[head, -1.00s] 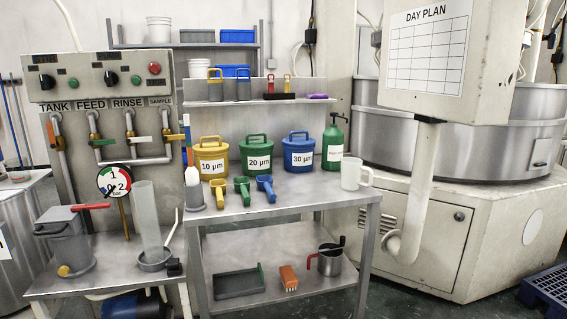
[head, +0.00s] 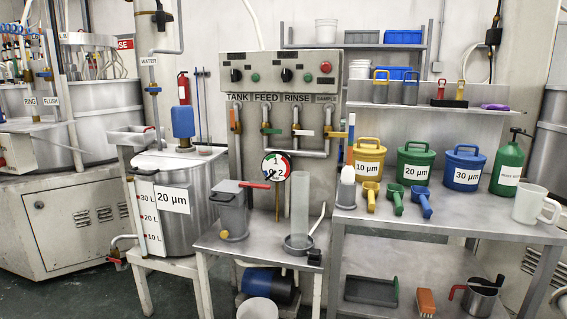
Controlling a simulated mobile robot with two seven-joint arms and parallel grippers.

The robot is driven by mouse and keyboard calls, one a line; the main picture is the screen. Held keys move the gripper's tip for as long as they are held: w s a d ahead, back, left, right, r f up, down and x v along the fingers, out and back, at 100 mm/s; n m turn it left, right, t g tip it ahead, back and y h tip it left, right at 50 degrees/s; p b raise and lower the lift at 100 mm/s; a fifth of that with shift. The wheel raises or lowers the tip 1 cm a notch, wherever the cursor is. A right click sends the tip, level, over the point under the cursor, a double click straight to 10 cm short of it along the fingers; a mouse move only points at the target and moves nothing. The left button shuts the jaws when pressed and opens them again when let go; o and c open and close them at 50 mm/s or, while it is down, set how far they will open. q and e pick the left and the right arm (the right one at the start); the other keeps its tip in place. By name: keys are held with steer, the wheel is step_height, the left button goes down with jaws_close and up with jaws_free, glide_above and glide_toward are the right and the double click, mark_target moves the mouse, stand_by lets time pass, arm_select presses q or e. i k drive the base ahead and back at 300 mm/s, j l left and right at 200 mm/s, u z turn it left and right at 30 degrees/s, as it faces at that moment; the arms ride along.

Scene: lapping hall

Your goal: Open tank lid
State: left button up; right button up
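A steel tank (head: 172,225) with a "20 µm" label and litre marks stands at left of centre on a light stand. Its lid (head: 176,158) covers the top, with a blue motor-like part (head: 183,122) upright on it. Neither of my grippers shows in the head view.
A bench (head: 430,212) with yellow, green and blue buckets is further right. Dark floor (head: 75,297) is free at front left.

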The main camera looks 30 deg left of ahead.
mark_target(155, 164)
steer(key=u, duration=1.85)
